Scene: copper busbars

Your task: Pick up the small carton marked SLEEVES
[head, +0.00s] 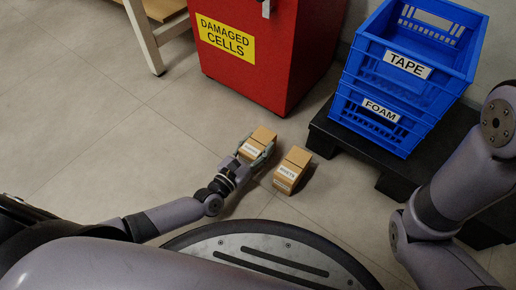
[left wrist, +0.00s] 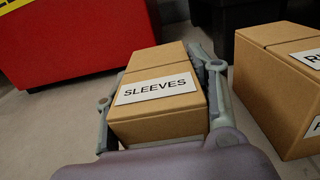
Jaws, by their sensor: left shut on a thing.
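The small carton marked SLEEVES (left wrist: 160,108) is brown with a white label and fills the middle of the left wrist view. In the head view the same carton (head: 262,136) is at the end of my left arm, near the floor. My left gripper (head: 256,152) is shut on it, with one finger along each side; the fingers also show in the left wrist view (left wrist: 160,100). I cannot tell whether the carton touches the floor. My right gripper is not in view; only part of the right arm shows at the right of the head view.
A second brown carton (head: 293,170) stands on the floor just right of the held one. A red cabinet marked DAMAGED CELLS (head: 272,60) stands behind. Blue crates marked TAPE (head: 440,85) and FOAM (head: 372,128) are stacked on a black pallet (head: 345,146). Floor at left is clear.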

